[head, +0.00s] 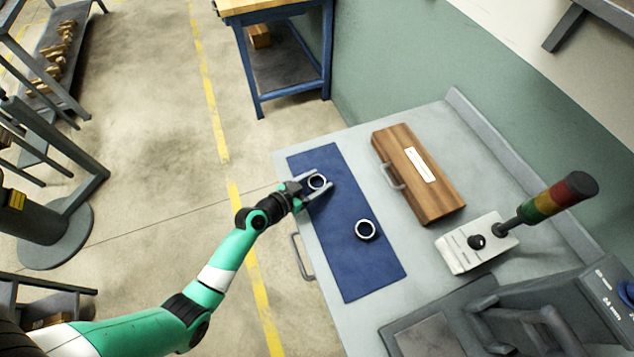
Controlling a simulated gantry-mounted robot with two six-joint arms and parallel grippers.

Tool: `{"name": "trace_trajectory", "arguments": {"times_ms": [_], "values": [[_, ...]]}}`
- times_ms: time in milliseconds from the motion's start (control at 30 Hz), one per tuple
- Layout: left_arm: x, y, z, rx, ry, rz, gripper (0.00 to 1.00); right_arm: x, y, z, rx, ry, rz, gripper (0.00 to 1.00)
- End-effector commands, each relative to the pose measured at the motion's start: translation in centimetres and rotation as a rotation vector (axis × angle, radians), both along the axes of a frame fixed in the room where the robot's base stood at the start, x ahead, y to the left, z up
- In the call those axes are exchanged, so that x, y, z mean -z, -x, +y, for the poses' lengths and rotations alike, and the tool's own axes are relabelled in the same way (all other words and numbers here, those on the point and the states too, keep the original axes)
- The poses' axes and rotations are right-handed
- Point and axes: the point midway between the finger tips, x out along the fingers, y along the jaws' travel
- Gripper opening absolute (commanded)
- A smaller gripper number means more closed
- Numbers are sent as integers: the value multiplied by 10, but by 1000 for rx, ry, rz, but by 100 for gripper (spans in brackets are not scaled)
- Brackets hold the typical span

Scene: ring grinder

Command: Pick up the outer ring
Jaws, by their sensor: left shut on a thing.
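Two metal rings show in the head view, both at the blue mat (368,277). One ring (317,182) is at the far end of the mat, between the fingers of my left gripper (318,184). The left gripper is shut on this ring; whether the ring touches the mat or is slightly above it, I cannot tell. The other ring (365,230) lies flat on the middle of the mat, apart from the gripper. Which of the two is the outer ring is not clear from the picture. My right gripper is not in view.
The mat lies on a grey worktable (330,300). A wooden case (418,175) with a handle lies right of the mat. A control box (475,245) with a signal light (555,200) stands further right. Dark machinery (520,320) fills the lower right. A blue-legged bench (285,60) stands behind.

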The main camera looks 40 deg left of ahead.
Motion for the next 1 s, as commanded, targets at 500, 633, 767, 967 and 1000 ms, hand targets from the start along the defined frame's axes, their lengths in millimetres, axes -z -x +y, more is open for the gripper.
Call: {"name": "trace_trajectory", "arguments": {"times_ms": [500,633,767,967,1000], "values": [[-36,0,0,1,-3,-4,2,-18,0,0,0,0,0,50],[-70,14,-22,6,-1,-2,2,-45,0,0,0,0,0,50],[-106,32,-47,6,-2,-3,2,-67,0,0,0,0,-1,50],[-121,64,-94,11,-3,0,2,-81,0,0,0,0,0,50],[-125,69,-100,9,-2,-1,2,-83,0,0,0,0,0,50]]}}
